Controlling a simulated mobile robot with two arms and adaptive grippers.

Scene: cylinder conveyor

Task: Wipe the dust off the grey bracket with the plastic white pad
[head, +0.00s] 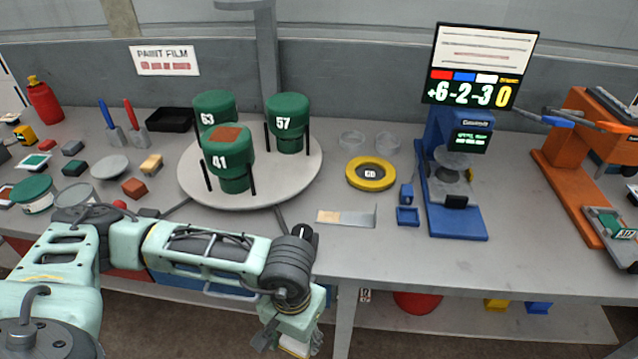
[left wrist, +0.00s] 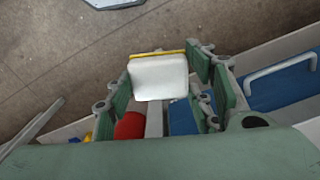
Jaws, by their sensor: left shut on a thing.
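The grey bracket (head: 357,218) lies on the workbench near its front edge, right of the round turntable. It has a tan dusty-looking patch at its left end and a raised flange at its right end. My left gripper (head: 289,338) hangs in front of the bench edge, below and left of the bracket and apart from it. It is shut on the white pad (left wrist: 158,78), which has a yellow edge and sits between the fingers in the left wrist view. In the head view the pad (head: 296,346) shows only partly. My right gripper is not in view.
A white turntable (head: 191,187) holds green numbered canisters. A yellow ring (head: 352,174) lies behind the bracket. A blue gauge stand (head: 452,226) and small blue block (head: 408,216) are to its right. Bare bench surrounds the bracket. A red bin (head: 418,302) is below.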

